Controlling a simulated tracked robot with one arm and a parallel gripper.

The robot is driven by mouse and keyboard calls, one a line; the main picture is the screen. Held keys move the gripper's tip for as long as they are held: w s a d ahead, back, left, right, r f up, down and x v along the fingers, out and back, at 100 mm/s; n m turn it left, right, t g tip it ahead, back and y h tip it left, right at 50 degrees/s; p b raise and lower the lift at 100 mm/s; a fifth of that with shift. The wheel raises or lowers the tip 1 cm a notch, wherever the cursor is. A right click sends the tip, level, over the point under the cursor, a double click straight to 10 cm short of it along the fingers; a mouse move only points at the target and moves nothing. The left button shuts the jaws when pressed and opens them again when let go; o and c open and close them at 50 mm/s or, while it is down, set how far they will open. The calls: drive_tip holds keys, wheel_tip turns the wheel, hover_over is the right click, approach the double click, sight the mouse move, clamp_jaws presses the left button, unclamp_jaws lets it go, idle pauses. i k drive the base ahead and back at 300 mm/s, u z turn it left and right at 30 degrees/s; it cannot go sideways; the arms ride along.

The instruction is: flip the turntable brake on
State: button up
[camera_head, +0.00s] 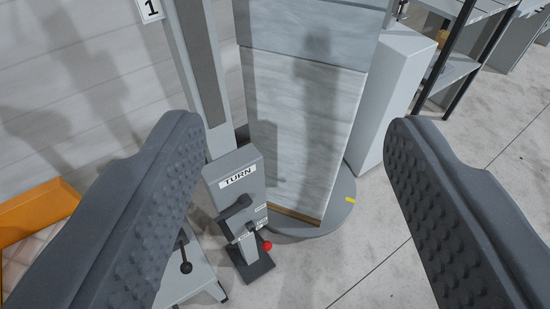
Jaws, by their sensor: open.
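My gripper (285,175) is open, with its two grey studded fingers wide apart and nothing between them. Beyond and below the fingers stands a grey control post (243,196) with a white "TURN" label. A dark crank handle (234,207) sticks out of its face. Below it is a small lever with a red knob (267,246) and small white labels too small to read. This looks like the brake lever. The round grey turntable (335,214) lies behind and right of the post, carrying a tall pale panel. No finger touches the post or lever.
A yellow mark (350,200) is on the turntable rim. Another black-knobbed lever (186,267) stands at lower left, partly behind the left finger. An orange-edged bin (38,207) is at left. A metal shelf (455,68) is at upper right. The floor at lower right is clear.

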sight(266, 246)
drive_tip(key=u, duration=1.15)
drive_tip(key=k, duration=1.05)
drive_tip(key=z, duration=1.15)
drive_tip(key=i, duration=1)
drive_tip(key=u, duration=0.05)
